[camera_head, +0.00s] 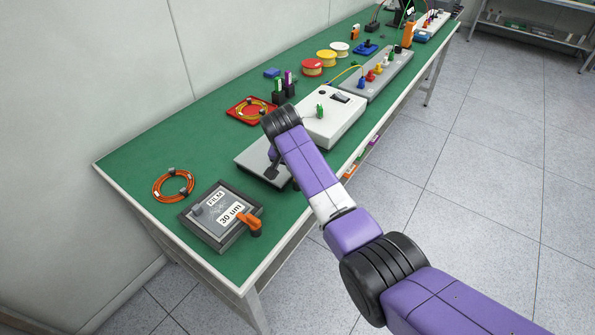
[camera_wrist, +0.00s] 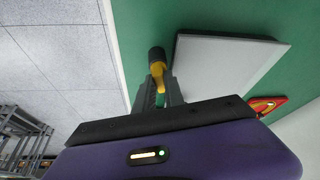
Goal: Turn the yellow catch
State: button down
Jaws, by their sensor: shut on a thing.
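The yellow catch (camera_wrist: 158,74) shows in the wrist view, with a dark rounded end (camera_wrist: 156,54), beside the edge of a flat grey plate (camera_wrist: 225,62). My gripper (camera_wrist: 160,88) is shut on the catch, with one finger on each side of it. In the head view the grey plate (camera_head: 252,162) lies on the green bench, and my gripper (camera_head: 279,170) is at its right side. My arm and gripper hide the catch there.
A dark frame (camera_head: 205,231) labelled film, with an orange handle (camera_head: 250,222), stands at the near end of the green bench (camera_head: 140,161). An orange cable coil (camera_head: 160,192) lies left of it. A white box (camera_head: 330,122) stands just beyond the plate. A red tray (camera_head: 235,113) lies behind.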

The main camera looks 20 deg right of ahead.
jog(key=shift+m, duration=0.6)
jog(key=c, duration=1.4)
grip_release()
jog(key=shift+c, duration=0.2)
jog(key=v, duration=0.7)
jog(key=shift+a+r+b, duration=0.25)
jog(key=shift+r+b, duration=0.1)
jog(key=shift+b, duration=0.05)
